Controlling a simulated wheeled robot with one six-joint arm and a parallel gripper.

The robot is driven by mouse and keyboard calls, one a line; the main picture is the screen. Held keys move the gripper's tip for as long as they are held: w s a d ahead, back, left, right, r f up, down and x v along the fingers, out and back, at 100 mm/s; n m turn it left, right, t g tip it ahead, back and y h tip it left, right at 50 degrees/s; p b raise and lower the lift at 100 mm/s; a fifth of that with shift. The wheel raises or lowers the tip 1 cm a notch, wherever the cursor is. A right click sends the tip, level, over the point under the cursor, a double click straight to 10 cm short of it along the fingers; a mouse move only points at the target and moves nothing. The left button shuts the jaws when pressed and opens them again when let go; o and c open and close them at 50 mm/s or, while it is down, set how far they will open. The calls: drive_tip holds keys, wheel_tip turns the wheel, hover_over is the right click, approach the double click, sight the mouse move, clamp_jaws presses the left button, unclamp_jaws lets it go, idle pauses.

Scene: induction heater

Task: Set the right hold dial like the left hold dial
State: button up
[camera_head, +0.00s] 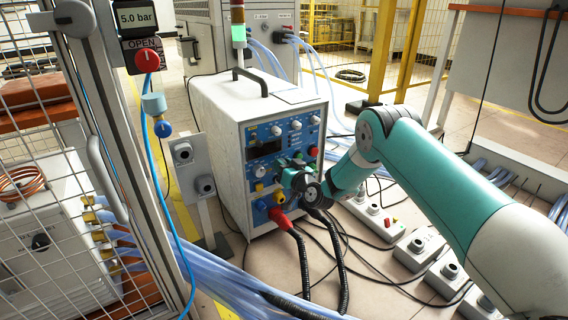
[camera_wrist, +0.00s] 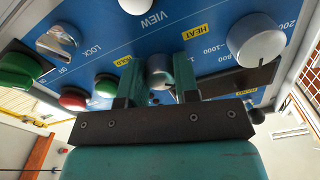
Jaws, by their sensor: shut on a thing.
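My gripper (camera_head: 284,164) is at the blue front panel of the white heater cabinet (camera_head: 222,140). In the wrist view, its two teal fingers (camera_wrist: 158,84) are shut on a small grey dial (camera_wrist: 160,70), one finger on each side. A yellow label (camera_wrist: 123,60) that seems to read HOLD is left of that dial. The fingers hide part of the dial, and its pointer is too small to read. In the head view, my gripper hides it. The upper panel row has several pale dials (camera_head: 296,125); I cannot tell which is the left hold dial.
In the wrist view, a larger grey dial (camera_wrist: 255,38) is right of the fingers, and a red button (camera_wrist: 73,98) and green knob (camera_wrist: 18,72) are left. A red plug (camera_head: 280,218) with black hoses hangs below my gripper. A mesh fence post stands at left.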

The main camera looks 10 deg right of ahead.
drive_tip(key=m+p, duration=0.1)
drive_tip(key=m, duration=0.2)
drive_tip(key=shift+r+m+p, duration=0.1)
drive_tip(key=shift+m+p, duration=0.2)
drive_tip(key=m+p, duration=0.1)
drive_tip(key=m, duration=0.2)
drive_tip(key=shift+m, duration=0.4)
drive_tip(key=m+p, duration=0.1)
drive_tip(key=m, duration=0.2)
drive_tip(key=shift+m, duration=0.3)
drive_tip(key=m+p, duration=0.1)
drive_tip(key=m, duration=0.2)
drive_tip(key=shift+m, duration=0.3)
drive_tip(key=m, duration=0.4)
drive_tip(key=shift+m, duration=0.3)
drive_tip(key=m, duration=0.4)
drive_tip(key=shift+m+p, duration=0.3)
drive_tip(key=shift+p, duration=0.1)
drive_tip(key=o, duration=0.9)
